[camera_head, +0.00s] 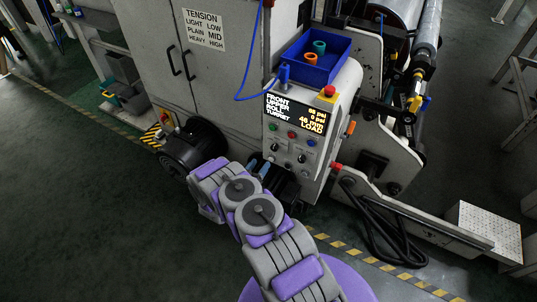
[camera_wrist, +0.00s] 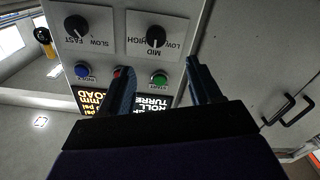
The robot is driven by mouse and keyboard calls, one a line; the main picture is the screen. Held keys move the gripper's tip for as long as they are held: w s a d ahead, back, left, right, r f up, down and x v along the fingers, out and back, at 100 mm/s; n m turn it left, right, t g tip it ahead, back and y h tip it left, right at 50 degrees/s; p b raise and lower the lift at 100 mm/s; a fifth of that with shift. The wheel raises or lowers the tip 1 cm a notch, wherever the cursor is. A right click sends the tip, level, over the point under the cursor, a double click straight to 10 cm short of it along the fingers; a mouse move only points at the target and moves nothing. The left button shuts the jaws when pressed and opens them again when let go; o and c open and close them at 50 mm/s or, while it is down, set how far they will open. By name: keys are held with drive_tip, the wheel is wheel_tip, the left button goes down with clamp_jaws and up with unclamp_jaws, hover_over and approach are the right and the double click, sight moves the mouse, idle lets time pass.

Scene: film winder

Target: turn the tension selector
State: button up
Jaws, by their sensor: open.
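The tension selector is a black round knob (camera_wrist: 156,37) on a light plate marked LOW, MID and HIGH, upside down in the wrist view. Its pointer appears to face MID. In the head view the selector (camera_head: 274,147) is small, low on the left of the control panel. My gripper (camera_wrist: 160,66) is open and empty, its two dark fingers apart, one to each side below the knob in the picture. No contact with the knob shows. In the head view my gripper (camera_head: 264,170) is just below the panel. A sign (camera_head: 203,30) reads TENSION: LIGHT LOW, PLAIN MID, HEAVY HIGH.
A SLOW/FAST knob (camera_wrist: 76,26) sits beside the selector. Blue (camera_wrist: 82,71), red (camera_wrist: 120,72) and green (camera_wrist: 159,78) buttons lie close to the fingers. The display (camera_head: 297,114) reads FRONT UPPER ROLL TURRET. A red emergency button (camera_head: 328,91) and blue bin (camera_head: 315,67) are above.

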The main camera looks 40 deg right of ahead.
sight(274, 150)
drive_tip(key=shift+g, duration=0.3)
drive_tip(key=x, duration=0.3)
drive_tip(key=b+x, duration=0.1)
drive_tip(key=x, duration=0.2)
drive_tip(key=s+f+x, duration=0.1)
drive_tip(key=x, duration=0.2)
drive_tip(key=shift+d+b, duration=0.2)
drive_tip(key=shift+b, duration=0.1)
drive_tip(key=shift+w+d, duration=0.15)
drive_tip(key=shift+d, duration=0.05)
drive_tip(key=shift+w+a+r, duration=0.3)
drive_tip(key=shift+r, duration=0.15)
drive_tip(key=shift+d+f, duration=0.2)
drive_tip(key=shift+d, duration=0.5)
drive_tip(key=shift+d+f, duration=0.1)
drive_tip(key=shift+d, duration=0.2)
drive_tip(key=c, duration=0.3)
drive_tip(key=shift+a, duration=0.6)
drive_tip(key=c, duration=0.4)
drive_tip(key=shift+r, duration=0.25)
drive_tip(key=c, duration=0.3)
